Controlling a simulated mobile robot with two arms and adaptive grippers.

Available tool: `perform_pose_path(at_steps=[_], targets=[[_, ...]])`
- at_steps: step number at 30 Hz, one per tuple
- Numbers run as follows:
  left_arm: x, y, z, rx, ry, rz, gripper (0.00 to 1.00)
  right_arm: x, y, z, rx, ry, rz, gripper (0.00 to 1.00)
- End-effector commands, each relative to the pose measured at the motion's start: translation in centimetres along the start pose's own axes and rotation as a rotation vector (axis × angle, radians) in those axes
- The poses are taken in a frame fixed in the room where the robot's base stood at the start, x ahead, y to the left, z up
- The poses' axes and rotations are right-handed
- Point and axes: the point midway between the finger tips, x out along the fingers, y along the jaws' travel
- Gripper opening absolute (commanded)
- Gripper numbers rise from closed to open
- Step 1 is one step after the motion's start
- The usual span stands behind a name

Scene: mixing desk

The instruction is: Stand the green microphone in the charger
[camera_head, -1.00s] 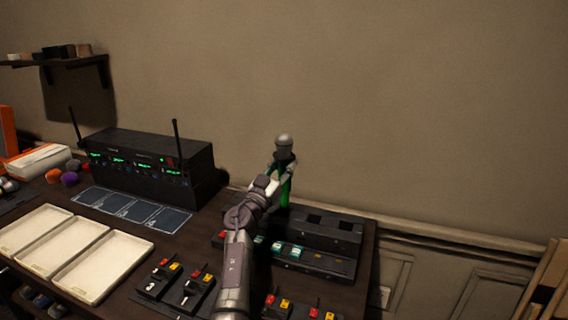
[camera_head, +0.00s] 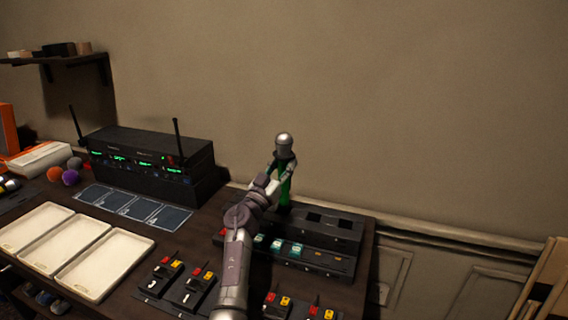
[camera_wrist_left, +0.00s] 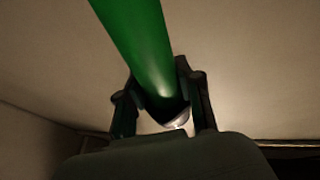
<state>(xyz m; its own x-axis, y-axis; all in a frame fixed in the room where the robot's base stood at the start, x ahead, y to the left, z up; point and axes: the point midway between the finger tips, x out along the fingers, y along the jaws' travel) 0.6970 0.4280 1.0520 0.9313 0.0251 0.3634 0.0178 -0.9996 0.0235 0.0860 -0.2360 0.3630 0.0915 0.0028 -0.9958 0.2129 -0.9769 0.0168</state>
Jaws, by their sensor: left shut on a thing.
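The green microphone (camera_head: 285,188) stands upright in my left gripper (camera_head: 281,168), its silver head (camera_head: 284,140) at the top. The gripper is shut around its upper body. In the left wrist view the green body (camera_wrist_left: 142,45) runs between the fingers (camera_wrist_left: 160,95). The black charger (camera_head: 335,229) lies at the back right of the desk, with dark square slots in its top. The microphone's lower end is at the charger's left part; whether it is inside a slot or just above I cannot tell. My right gripper is not in view.
A black receiver rack (camera_head: 150,165) with two antennas stands left of my arm. White trays (camera_head: 103,268) and small black packs with red and yellow parts (camera_head: 190,288) lie in front. The wall is close behind the charger.

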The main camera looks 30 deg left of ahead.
Motion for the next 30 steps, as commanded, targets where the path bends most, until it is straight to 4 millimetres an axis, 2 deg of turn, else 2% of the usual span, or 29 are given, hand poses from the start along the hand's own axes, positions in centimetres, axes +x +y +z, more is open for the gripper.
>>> perform_pose_path(at_steps=[30], targets=[[0.02, 0.00, -0.13, 0.001, 0.002, 0.000, 0.00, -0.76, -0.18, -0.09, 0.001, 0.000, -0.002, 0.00]])
